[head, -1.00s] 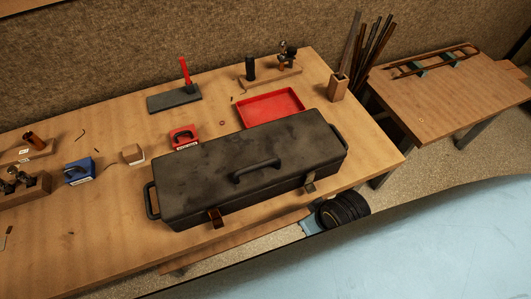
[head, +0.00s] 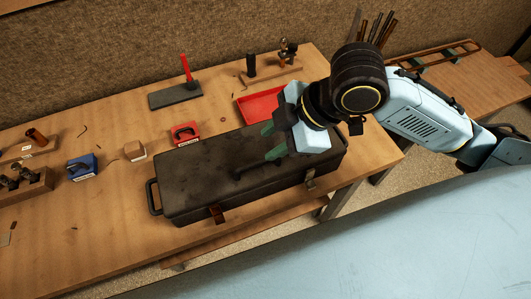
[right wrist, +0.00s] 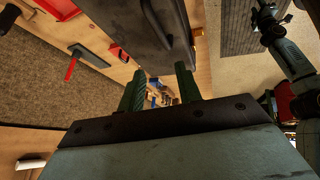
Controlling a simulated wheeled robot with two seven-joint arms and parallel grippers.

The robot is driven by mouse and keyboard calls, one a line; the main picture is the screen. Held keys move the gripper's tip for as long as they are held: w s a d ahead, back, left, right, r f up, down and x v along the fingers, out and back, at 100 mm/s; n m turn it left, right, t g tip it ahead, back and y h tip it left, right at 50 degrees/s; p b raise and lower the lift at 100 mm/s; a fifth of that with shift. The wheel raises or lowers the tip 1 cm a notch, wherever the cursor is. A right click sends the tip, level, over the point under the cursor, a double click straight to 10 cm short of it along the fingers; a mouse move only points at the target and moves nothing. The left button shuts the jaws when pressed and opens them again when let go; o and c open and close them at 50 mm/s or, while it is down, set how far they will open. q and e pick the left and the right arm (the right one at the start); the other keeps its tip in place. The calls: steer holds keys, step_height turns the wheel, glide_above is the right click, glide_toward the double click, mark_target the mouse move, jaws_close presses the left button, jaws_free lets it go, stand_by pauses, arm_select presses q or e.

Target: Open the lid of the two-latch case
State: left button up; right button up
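The long dark case (head: 200,180) lies on the workbench with its lid down. The carry handle on the lid is partly hidden behind my right gripper, and it also shows in the right wrist view (right wrist: 155,25). Two latches sit on the front side, a brownish left latch (head: 217,213) and a right latch (head: 310,180). I cannot tell whether they are fastened. My right gripper (head: 270,141) is above the right half of the lid, its green fingers pointing left. In the right wrist view the fingers (right wrist: 160,90) stand apart with nothing between them. My left gripper is not seen.
A red tray (head: 255,105), a red box (head: 184,134), a blue box (head: 80,169) and a dark plate (head: 175,97) with a red-handled tool stand behind or left of the case. A second table (head: 490,85) is at the right.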

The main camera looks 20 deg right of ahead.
mark_target(261, 161)
steer(key=d+r+n+g, duration=0.1)
steer(key=d+r+n, duration=0.1)
steer(key=d+r, duration=0.2)
steer(key=shift+h, duration=0.4)
steer(key=x, duration=0.4)
steer(key=b+x, duration=0.1)
steer(key=x, duration=0.4)
steer(key=b+x, duration=0.1)
steer(key=x, duration=0.3)
steer(key=shift+s+f, duration=0.25)
steer(key=shift+f, duration=0.05)
jaws_close()
